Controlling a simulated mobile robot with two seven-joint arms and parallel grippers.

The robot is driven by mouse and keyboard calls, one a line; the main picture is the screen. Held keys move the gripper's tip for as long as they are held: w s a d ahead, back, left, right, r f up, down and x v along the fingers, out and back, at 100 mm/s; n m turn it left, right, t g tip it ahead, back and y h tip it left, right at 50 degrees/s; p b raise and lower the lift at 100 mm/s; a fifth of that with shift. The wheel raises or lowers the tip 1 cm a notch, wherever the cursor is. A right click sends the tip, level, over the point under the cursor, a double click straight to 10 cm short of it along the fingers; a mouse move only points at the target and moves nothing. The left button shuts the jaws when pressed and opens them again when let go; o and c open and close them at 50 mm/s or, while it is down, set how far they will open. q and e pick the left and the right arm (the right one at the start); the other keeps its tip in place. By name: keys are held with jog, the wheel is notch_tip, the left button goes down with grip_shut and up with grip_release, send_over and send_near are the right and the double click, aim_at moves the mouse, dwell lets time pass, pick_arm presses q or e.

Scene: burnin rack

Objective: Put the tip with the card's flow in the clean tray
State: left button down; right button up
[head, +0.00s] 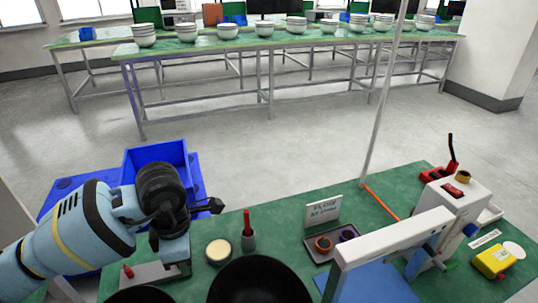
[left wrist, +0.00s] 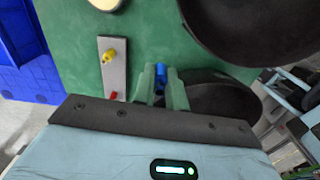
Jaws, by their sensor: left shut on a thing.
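My left gripper (head: 178,262) is low over the near left of the green bench. In the left wrist view its two greenish fingers (left wrist: 164,88) are shut on a small blue tip (left wrist: 162,74), partly hidden between them. A grey plate (left wrist: 114,80) beside it carries a yellow tip (left wrist: 109,56) and a red tip (left wrist: 114,96). In the head view, the plate (head: 140,279) and red tip (head: 128,271) show left of the gripper. A white card (head: 322,210) stands on the bench; its writing is too small to read. I cannot tell which tray is the clean one.
Black round dishes (head: 258,283) lie close right of my gripper. A cream-topped cup (head: 218,251) and a red-handled tool (head: 247,230) stand behind. A dark tray (head: 313,235) holds rings. A blue crate (head: 157,156) is at left; white machines (head: 456,204) are at right.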

pick_arm(q)
jog(key=s+d+m, duration=0.1)
jog(key=m, duration=0.4)
jog(key=s+d+m, duration=0.2)
jog(key=m, duration=0.3)
jog(key=s+d+m, duration=0.2)
jog(key=m, duration=0.2)
jog(key=shift+s+r+m, duration=0.15)
jog(key=shift+r+m, duration=0.25)
jog(key=m, duration=0.1)
jog(key=s+d+m, duration=0.1)
jog(key=m, duration=0.1)
jog(key=s+m, duration=0.1)
jog(key=m, duration=0.1)
jog(key=shift+d+r, duration=0.2)
jog(key=shift+d, duration=0.05)
